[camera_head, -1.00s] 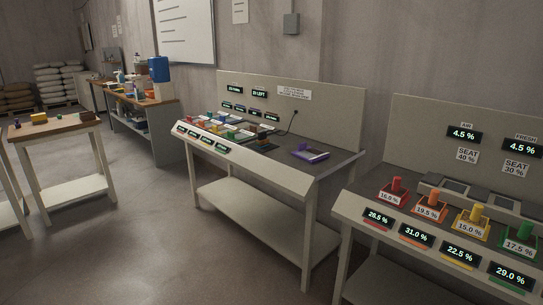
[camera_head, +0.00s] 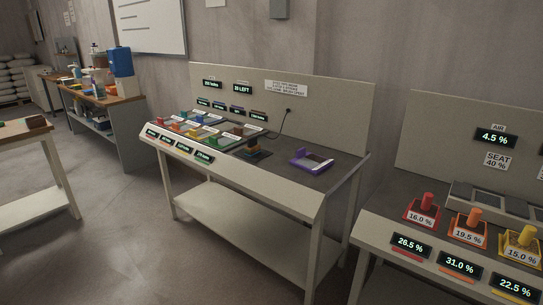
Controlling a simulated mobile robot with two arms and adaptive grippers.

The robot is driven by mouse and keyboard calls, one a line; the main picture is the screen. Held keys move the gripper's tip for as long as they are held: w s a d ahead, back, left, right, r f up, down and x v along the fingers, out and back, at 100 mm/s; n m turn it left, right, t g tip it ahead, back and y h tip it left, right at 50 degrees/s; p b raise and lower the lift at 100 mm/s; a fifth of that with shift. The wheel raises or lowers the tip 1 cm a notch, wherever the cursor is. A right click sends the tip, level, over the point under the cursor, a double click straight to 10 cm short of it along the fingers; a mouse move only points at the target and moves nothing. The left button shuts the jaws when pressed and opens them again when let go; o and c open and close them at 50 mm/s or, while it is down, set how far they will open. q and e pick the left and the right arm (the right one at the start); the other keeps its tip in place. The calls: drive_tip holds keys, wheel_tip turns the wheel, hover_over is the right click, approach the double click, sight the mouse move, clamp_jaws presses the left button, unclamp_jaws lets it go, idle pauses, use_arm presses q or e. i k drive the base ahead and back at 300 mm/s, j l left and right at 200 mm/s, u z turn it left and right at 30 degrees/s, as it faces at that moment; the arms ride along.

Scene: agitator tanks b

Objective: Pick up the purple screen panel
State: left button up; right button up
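The purple screen panel (camera_head: 299,157) lies on the right part of the grey top of the middle workbench (camera_head: 338,171). It looks like a flat purple frame with a pale inside. Clear bench surface surrounds it, and nothing touches it. Neither of my grippers shows in the head view.
Several coloured blocks and trays (camera_head: 200,128) fill the left of the same bench, beside a dark device (camera_head: 252,151) with an orange part. A bench at the right holds red (camera_head: 421,211), orange (camera_head: 470,224) and yellow (camera_head: 521,245) handled trays. Open floor (camera_head: 120,240) lies front left.

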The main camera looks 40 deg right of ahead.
sight(311, 162)
drive_tip(key=i+z, duration=0.2)
drive_tip(key=i, duration=0.25)
drive_tip(key=i+j+z, duration=0.2)
drive_tip(key=i, duration=0.3)
drive_tip(key=i+z, duration=0.25)
drive_tip(key=z, duration=0.15)
drive_tip(key=i+j+z, duration=0.1)
drive_tip(key=i+z, duration=0.15)
drive_tip(key=z, duration=0.2)
drive_tip(key=i+j+z, duration=0.15)
drive_tip(key=z, duration=0.25)
drive_tip(key=i+j+z, duration=0.25)
drive_tip(key=z, duration=0.2)
